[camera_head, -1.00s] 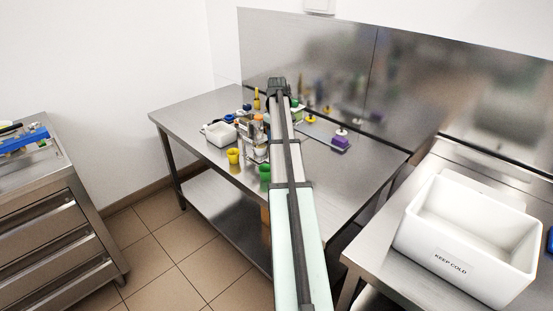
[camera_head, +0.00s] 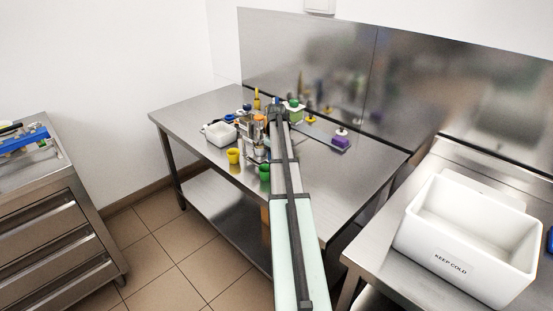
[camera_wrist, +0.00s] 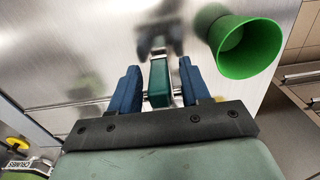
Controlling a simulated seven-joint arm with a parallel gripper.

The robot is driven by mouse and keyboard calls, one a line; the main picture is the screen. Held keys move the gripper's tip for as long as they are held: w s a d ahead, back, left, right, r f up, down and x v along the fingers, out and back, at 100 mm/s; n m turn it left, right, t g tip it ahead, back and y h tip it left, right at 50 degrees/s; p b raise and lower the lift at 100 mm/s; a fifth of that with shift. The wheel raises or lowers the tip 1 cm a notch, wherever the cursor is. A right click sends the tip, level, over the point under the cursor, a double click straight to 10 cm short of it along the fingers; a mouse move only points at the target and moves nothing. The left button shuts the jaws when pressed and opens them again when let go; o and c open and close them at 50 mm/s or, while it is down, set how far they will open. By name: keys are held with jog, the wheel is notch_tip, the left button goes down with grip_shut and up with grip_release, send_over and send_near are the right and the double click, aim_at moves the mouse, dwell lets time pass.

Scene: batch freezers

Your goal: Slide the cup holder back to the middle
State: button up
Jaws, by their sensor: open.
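My gripper (camera_wrist: 161,88) is open in the wrist view, with its two blue fingers apart. A dark green block (camera_wrist: 159,84) with a short metal bar lies between the fingers. It may be the cup holder's grip, but I cannot tell for sure, nor whether the fingers touch it. A green cup (camera_wrist: 243,48) is beyond the right finger. In the head view my arm's end (camera_head: 277,110) is over the bench, beside a metal fixture (camera_head: 252,132). The green cup (camera_head: 265,171) and a yellow cup (camera_head: 233,156) are in front of it. My arm hides part of this area.
A white tray (camera_head: 205,134) is left of the fixture on the steel bench (camera_head: 325,175). A white bin (camera_head: 432,236) stands on the right-hand counter.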

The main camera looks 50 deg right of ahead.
jog(key=shift+c, duration=0.2)
grip_shut()
dwell(0.3)
jog(key=d, duration=1.1)
jog(key=shift+d, duration=0.35)
jog(key=shift+a, duration=0.1)
jog(key=shift+o, duration=0.2)
grip_release()
